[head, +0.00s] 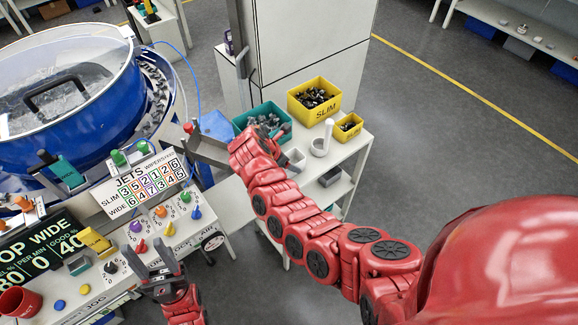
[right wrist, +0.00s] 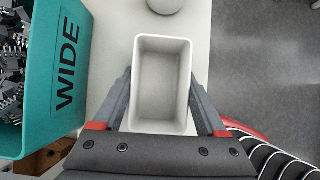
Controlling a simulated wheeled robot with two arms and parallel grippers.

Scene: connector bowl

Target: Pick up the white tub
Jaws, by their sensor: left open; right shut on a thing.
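The white tub (right wrist: 163,40), a small open rectangular box, is empty inside. It also shows in the head view (head: 296,158), partly hidden beside my red right arm. My right gripper (right wrist: 161,78) is shut on the tub, with one finger against each long outer side. The tub is over the white top of the stand; I cannot tell whether it touches that top. In the head view the right fingers are mostly hidden by the arm. My left gripper (head: 154,258) is open and empty in front of the control panel.
A teal WIDE bin (right wrist: 45,80) of dark connectors stands left of the tub in the wrist view. A blue bowl feeder (head: 75,125) fills the left.

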